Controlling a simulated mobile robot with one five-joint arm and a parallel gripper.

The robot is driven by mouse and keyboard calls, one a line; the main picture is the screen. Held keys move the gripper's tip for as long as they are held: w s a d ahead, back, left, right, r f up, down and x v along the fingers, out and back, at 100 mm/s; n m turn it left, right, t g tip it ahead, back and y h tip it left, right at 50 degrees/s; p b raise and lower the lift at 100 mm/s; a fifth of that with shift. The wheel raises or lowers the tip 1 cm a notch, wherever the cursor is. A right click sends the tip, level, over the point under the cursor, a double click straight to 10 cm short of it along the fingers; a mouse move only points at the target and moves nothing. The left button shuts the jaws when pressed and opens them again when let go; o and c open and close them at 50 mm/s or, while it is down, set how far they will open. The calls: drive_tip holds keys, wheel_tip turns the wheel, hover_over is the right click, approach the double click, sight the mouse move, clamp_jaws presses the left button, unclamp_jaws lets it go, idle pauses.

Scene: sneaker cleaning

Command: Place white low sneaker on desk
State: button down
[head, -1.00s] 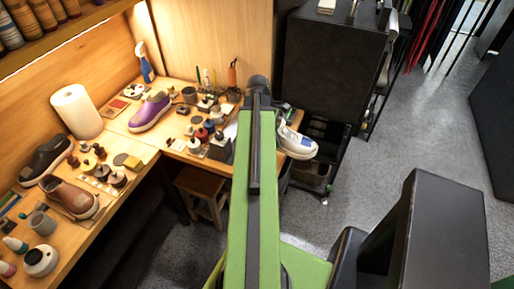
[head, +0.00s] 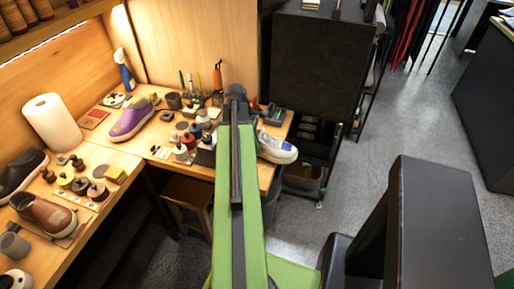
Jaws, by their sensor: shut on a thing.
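The white low sneaker (head: 276,147) shows to the right of the far end of my green arm, with a blue patch near its toe. Its heel end is hidden behind the arm. My gripper (head: 250,130) is mostly hidden behind the arm and is shut on the sneaker. The wooden desk (head: 155,150) runs along the left and back walls. In this view the sneaker overlaps the desk's right end; I cannot tell whether it touches the top.
A purple shoe (head: 131,120), small bottles (head: 181,150) and brushes crowd the desk. Brown shoes and a paper roll (head: 53,122) stand at left. A wooden stool (head: 188,197) is under the desk. A dark cabinet (head: 322,65) stands behind the sneaker. Grey floor is open at right.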

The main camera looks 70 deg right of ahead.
drive_tip(key=shift+f, duration=0.25)
drive_tip(key=c, duration=1.4)
unclamp_jaws()
drive_tip(key=shift+c, duration=0.2)
drive_tip(key=shift+r+p, duration=0.45)
drive_tip(key=shift+r, duration=0.1)
drive_tip(key=p+v, duration=1.1)
drive_tip(key=shift+r, duration=0.4)
drive_tip(key=shift+w+f, duration=0.1)
